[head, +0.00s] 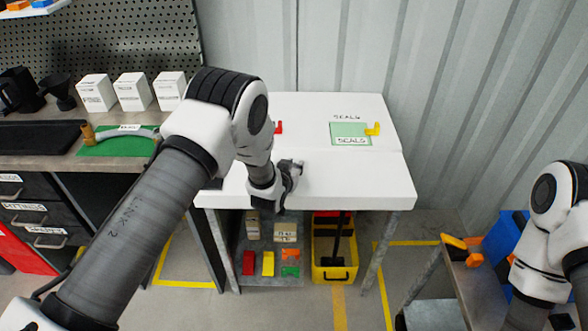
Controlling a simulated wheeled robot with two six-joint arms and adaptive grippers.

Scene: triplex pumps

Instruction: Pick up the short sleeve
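I cannot pick out a short sleeve for certain. A small red piece (278,128) shows on the white table (370,188), partly hidden behind my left arm. A yellow piece (374,129) lies at the right edge of a green mat (345,140) labelled SEALS on the same table. My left gripper (292,175) is over the front middle of the white table, nearer the front edge than both pieces. Its fingers are small and dark, and I see nothing clearly between them. My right arm is at the right edge; its gripper is out of view.
The left bench holds white boxes (133,91), a green mat with a grey hose (140,132), and black items. A yellow crate (335,262) and a shelf with coloured parts stand under the white table. The white table's right front is clear.

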